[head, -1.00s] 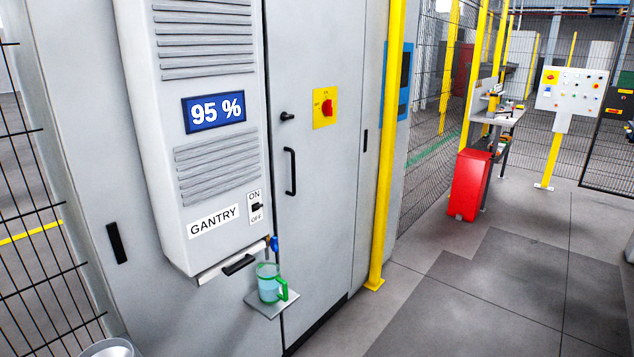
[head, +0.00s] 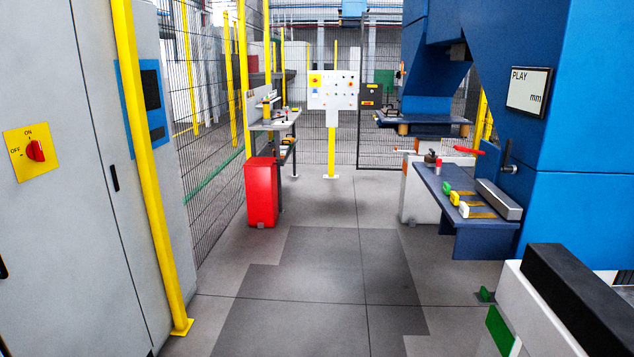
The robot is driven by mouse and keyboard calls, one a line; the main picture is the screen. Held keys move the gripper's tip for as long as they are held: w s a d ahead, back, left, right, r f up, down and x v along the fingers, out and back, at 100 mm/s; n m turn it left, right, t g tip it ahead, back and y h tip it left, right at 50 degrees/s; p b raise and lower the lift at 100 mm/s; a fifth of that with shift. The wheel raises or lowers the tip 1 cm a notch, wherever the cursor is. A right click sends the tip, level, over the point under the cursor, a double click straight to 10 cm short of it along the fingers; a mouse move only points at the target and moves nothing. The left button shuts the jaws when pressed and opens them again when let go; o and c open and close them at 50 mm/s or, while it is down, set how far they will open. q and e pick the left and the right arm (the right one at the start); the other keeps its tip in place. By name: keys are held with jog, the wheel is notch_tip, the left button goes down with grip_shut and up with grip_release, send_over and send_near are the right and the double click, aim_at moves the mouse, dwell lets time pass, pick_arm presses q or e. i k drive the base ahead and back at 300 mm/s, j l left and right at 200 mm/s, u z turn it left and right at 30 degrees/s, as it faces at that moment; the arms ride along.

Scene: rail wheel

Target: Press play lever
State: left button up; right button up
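A white display marked "PLAY" and "mm" (head: 529,91) is on the face of the large blue machine (head: 590,130) at the right. Below it a dark lever (head: 508,156) stands out from the blue face, its handle pointing up. I cannot tell for sure that this is the play lever, as no label shows on it. A red handle-like part (head: 468,149) is just left of it. Neither of my grippers is in view.
A blue shelf (head: 452,205) with coloured blocks juts from the machine. A white and black unit (head: 570,290) fills the lower right. A red bin (head: 261,192) and yellow post (head: 150,190) stand left. The grey floor between (head: 320,265) is clear.

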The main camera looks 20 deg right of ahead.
aim_at(458, 148)
jog(key=l+z, duration=0.15)
jog(key=z, duration=0.35)
jog(key=l+z, duration=0.15)
jog(key=z, duration=0.35)
jog(key=l+z, duration=0.15)
jog(key=z, duration=0.3)
jog(key=i+j, duration=0.25)
jog(key=i, duration=0.2)
jog(key=i+j+u, duration=0.15)
jog(key=i, duration=0.3)
jog(key=i+j, duration=0.3)
jog(key=i+j+u, duration=0.1)
jog(key=i, duration=0.45)
jog(key=i+j+u, duration=0.1)
jog(key=i+j, duration=0.15)
jog(key=i, duration=0.25)
